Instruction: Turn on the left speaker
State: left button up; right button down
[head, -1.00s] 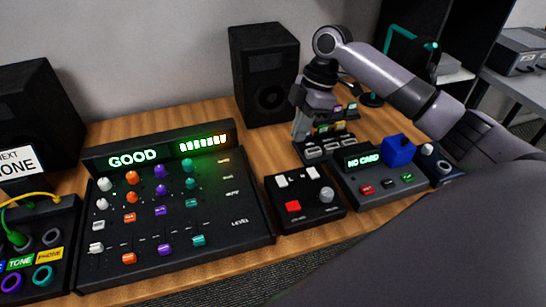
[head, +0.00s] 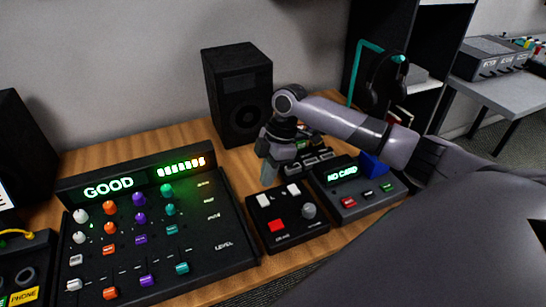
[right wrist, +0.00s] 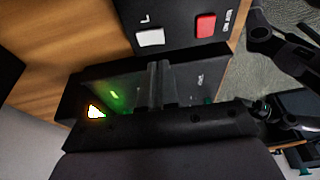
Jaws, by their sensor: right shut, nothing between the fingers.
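A small black control box (head: 290,238) carries two white switches, a red button (head: 276,225) and a grey knob (head: 309,211). The left white switch (head: 263,201) shows in the right wrist view as a white switch marked L (right wrist: 150,38), with the red button (right wrist: 205,25) beside it. My right gripper (head: 268,182) is shut and empty, fingers down, just behind the box's left white switch; its fingers (right wrist: 158,84) show apart from the switch in the right wrist view. The left speaker (head: 12,140) is cut off at the left edge. My left gripper is out of view.
A mixer (head: 232,255) with a lit GOOD display stands left of the box. A NO CARD unit (head: 360,205) stands close on its right. Another black speaker (head: 238,95) is behind. A headphone stand (head: 366,45) stands at the back right.

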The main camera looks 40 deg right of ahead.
aim_at(264, 203)
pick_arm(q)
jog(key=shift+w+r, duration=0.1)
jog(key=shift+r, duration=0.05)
pick_arm(e)
jog(key=x, duration=0.3)
jog(key=d+x, duration=0.1)
jog(key=x, duration=0.1)
jog(key=shift+s+f, duration=0.3)
jog(key=shift+f, duration=0.1)
